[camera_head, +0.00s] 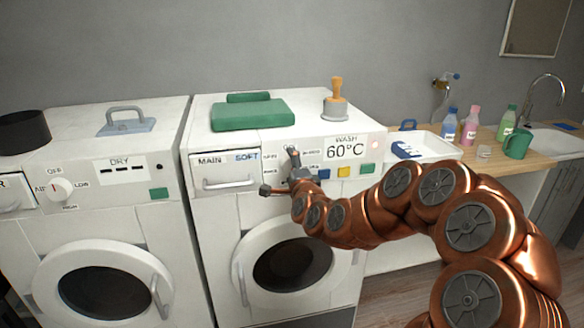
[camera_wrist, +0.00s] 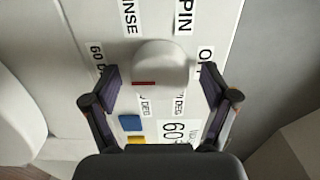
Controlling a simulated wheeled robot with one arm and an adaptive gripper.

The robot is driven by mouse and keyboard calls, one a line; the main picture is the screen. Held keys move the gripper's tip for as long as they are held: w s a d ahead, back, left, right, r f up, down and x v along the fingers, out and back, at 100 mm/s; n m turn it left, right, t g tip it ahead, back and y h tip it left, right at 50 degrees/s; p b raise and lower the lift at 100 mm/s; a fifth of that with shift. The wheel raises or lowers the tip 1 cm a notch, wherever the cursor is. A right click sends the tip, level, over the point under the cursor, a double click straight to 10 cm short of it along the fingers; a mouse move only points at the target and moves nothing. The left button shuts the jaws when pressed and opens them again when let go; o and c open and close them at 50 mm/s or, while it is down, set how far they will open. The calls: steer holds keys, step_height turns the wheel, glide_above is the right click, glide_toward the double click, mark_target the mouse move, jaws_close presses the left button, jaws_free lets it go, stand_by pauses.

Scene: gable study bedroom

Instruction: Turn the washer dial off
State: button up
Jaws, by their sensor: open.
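The washer (camera_head: 212,220) is the white machine in the middle, with a "WASH 60°C" display. In the wrist view its white dial (camera_wrist: 160,62) is in front of my gripper, with a red mark at its lower left edge. "RINSE" and "SPIN" labels are above it, and an "OFF" label (camera_wrist: 206,56) is at right, partly covered by a finger. My gripper (camera_wrist: 160,78) is open, one finger on each side of the dial; contact is not visible. In the head view my gripper (camera_head: 279,172) is at the washer panel and largely hides the dial.
The dryer (camera_head: 115,220) with its own dial (camera_head: 60,190) stands left. On the washer are a green folded cloth (camera_head: 252,115) and a wooden-handled stamp-like object (camera_head: 336,105). Coloured buttons (camera_head: 344,172) sit beside my gripper. A counter with bottles, a tray (camera_head: 425,147) and a sink is right.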

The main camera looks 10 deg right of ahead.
steer(key=c, duration=1.2)
steer(key=shift+o, duration=0.2)
steer(key=shift+f+n+b, duration=0.1)
steer(key=shift+n+b, duration=0.2)
steer(key=shift+b, duration=0.05)
